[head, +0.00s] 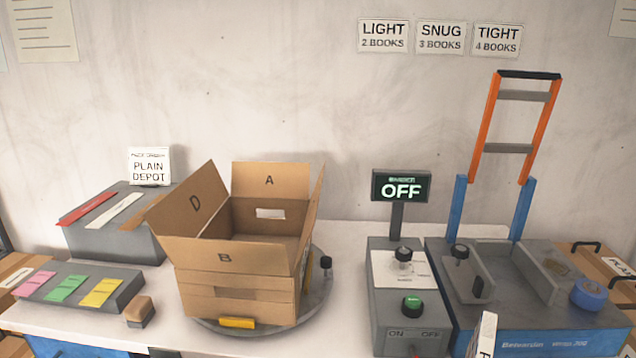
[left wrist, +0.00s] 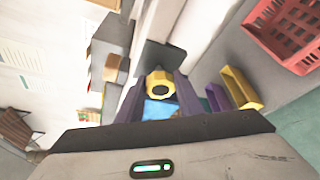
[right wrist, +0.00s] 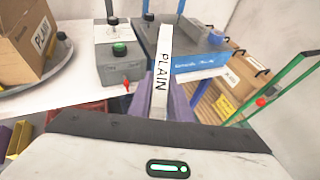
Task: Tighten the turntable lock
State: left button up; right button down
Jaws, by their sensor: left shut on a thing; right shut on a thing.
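A cardboard box (head: 240,290) with open flaps stands on the round grey turntable (head: 312,308). A black knob on a post (head: 326,264), which looks like the turntable lock, stands at the turntable's right edge. It also shows in the right wrist view (right wrist: 61,37). My left gripper (left wrist: 160,92) is shut on a yellow piece (left wrist: 159,77) with a dark round opening; it is outside the head view. My right gripper (right wrist: 160,95) is shut on a white strip marked PLAIN (right wrist: 161,70). The strip's top (head: 484,334) shows at the head view's bottom edge, away from the knob.
A grey control box (head: 400,300) with knob and green button stands right of the turntable, its sign (head: 401,186) reading OFF. A blue machine (head: 540,325) with an upright frame is further right. Colored cards lie on a grey rack (head: 75,290) at left. A red basket (left wrist: 288,30) shows in the left wrist view.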

pick_arm(q)
jog(key=shift+f+m+t+y, duration=0.1)
jog(key=shift+m+t+y, duration=0.25)
jog(key=shift+m, duration=0.75)
jog(key=shift+d+f+m+t+y+b, duration=0.1)
jog(key=shift+f+m+t+y+b, duration=0.2)
jog(key=shift+m, duration=0.6)
jog(key=shift+c, duration=0.2)
jog(key=shift+r+m+t, duration=0.2)
jog(key=shift+m+t, duration=0.05)
jog(key=shift+m, duration=0.15)
jog(key=shift+o, duration=0.2)
jog(key=shift+f+m+t+y+b, duration=0.25)
jog(key=shift+m+b, duration=0.25)
jog(key=shift+m, duration=0.5)
jog(key=shift+r, duration=0.25)
jog(key=o, duration=1.1)
